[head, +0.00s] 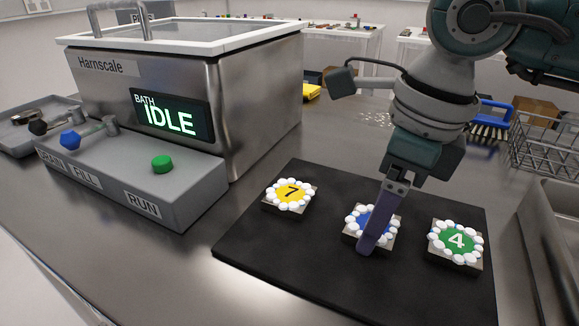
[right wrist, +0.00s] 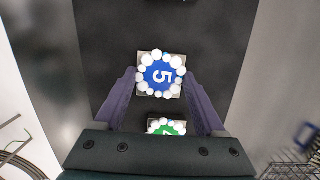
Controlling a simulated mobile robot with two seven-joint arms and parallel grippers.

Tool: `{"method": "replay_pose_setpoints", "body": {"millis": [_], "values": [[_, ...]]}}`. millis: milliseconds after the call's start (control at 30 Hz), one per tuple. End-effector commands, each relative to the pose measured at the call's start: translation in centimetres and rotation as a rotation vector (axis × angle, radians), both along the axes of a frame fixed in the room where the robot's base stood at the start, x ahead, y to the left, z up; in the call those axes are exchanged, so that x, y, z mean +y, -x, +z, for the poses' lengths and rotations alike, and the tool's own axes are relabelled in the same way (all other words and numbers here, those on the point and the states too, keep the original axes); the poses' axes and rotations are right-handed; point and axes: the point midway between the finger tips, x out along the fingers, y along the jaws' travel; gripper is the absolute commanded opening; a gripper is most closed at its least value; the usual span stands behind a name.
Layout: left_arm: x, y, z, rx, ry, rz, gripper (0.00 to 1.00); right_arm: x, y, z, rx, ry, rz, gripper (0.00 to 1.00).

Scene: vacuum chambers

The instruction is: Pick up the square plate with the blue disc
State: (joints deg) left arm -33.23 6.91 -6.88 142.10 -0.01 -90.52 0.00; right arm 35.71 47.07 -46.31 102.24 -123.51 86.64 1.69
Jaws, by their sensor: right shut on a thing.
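The square plate with the blue disc (head: 361,217) lies on the black mat, between the plates with yellow and green discs. White knobs ring its disc. In the right wrist view the blue-disc plate (right wrist: 161,75) shows the number 5. My right gripper (head: 372,236) reaches down over it, and one purple finger hides part of the disc in the head view. In the right wrist view the gripper (right wrist: 160,76) has a finger on either side of the plate and is shut on it. The plate looks still down at the mat. My left gripper is not in view.
The yellow-disc plate 7 (head: 289,194) and the green-disc plate 4 (head: 457,243) flank it on the black mat (head: 300,262). A steel bath (head: 240,95) with a control box (head: 190,195) stands at left. A wire basket (head: 545,150) and sink edge (head: 550,240) are at right.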

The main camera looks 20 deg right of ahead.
Motion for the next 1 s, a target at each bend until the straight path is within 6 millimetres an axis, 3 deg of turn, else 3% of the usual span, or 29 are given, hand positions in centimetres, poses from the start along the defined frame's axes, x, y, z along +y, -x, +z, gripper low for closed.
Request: {"method": "replay_pose_setpoints", "body": {"millis": [33,233,733,867,1000], "values": [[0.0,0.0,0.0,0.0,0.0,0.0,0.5,0.0,0.0,0.0,-0.001,-0.001,0.0,0.21],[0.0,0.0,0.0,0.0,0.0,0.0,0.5,0.0,0.0,0.0,-0.001,-0.001,0.0,0.0],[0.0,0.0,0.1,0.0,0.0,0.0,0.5,0.0,-0.1,0.7,-0.004,-0.001,0.0,0.0],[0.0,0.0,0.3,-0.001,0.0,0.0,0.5,0.0,-0.2,2.1,-0.007,-0.001,0.001,0.0],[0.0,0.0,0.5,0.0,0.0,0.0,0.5,0.0,-0.2,5.0,-0.009,-0.001,0.0,0.0]]}}
